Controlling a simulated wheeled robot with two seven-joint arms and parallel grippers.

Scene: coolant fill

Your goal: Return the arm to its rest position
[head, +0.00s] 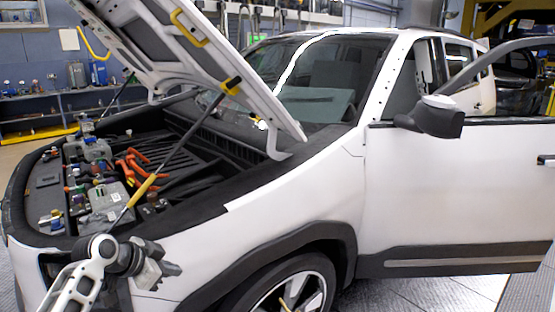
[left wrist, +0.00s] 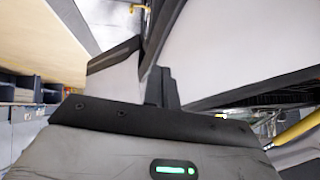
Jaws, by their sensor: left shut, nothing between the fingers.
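My left gripper (head: 165,271) is at the lower left of the head view, in front of the white car's front corner. My white and dark left arm comes in from the bottom left. In the left wrist view the dark fingers of the left gripper (left wrist: 160,86) are together, with nothing between them. A green light shows on the gripper body below them. My right gripper is in neither view.
The white car (head: 300,205) stands close by, its hood (head: 215,65) raised on a prop rod (head: 180,145) over the open engine bay (head: 195,140). A front door (head: 470,175) stands on the right. Shelves (head: 50,100) with bottles line the back wall.

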